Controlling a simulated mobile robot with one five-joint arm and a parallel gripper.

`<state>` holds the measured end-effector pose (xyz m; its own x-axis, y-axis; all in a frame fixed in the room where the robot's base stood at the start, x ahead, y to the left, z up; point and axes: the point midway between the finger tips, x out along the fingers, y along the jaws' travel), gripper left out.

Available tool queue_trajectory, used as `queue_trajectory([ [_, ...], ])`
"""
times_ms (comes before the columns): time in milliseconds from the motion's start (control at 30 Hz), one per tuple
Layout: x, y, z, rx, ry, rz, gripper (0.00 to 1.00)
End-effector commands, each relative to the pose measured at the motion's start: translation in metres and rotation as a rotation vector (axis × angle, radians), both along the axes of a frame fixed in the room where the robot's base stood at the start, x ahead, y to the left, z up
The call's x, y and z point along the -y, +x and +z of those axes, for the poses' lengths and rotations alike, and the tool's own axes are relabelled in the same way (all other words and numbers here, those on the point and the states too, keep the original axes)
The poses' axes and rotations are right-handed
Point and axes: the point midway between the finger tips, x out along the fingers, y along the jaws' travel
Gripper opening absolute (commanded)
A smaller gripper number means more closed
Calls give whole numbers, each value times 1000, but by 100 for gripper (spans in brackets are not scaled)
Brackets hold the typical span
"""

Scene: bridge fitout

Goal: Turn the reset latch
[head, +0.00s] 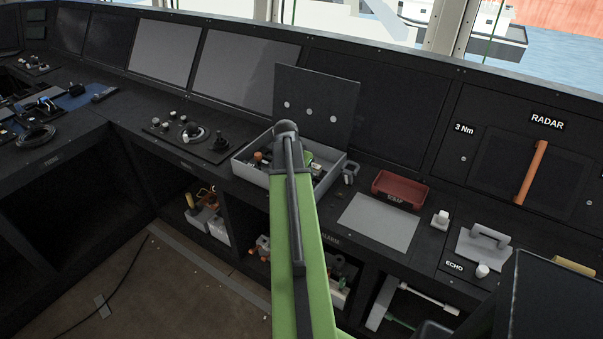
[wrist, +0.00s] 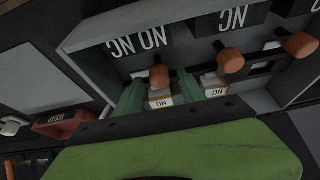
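An open grey box (head: 247,174) with its dark lid (head: 316,105) raised stands on the console in the head view. My arm reaches over it and hides part of the inside. The wrist view shows several orange knobs inside the box, at the left (wrist: 159,77), middle (wrist: 231,62) and right (wrist: 299,45). No label reading reset is visible, so I cannot tell which part is the latch. My gripper (wrist: 160,92) has its green fingers apart, one on each side of the left knob and a white tag (wrist: 160,103) marked ON. Firm contact is not visible.
A red scrap tray (head: 400,188) and a grey pad (head: 378,221) lie right of the box. A panel of knobs (head: 190,135) is to its left. The box wall (wrist: 75,45) is close to my fingers. Open shelves lie below the console.

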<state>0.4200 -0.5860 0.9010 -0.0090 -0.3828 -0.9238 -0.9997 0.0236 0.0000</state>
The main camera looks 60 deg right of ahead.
Motion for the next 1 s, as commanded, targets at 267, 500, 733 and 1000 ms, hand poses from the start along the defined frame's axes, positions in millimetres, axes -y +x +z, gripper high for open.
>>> queue_trajectory([
  [267, 0, 0, 0, 0, 0, 1, 48],
  [500, -6, 0, 20, 0, 0, 1, 48],
  [733, -25, 0, 68, 1, 0, 1, 48],
  [1000, -50, 0, 129, 1, 0, 1, 48],
])
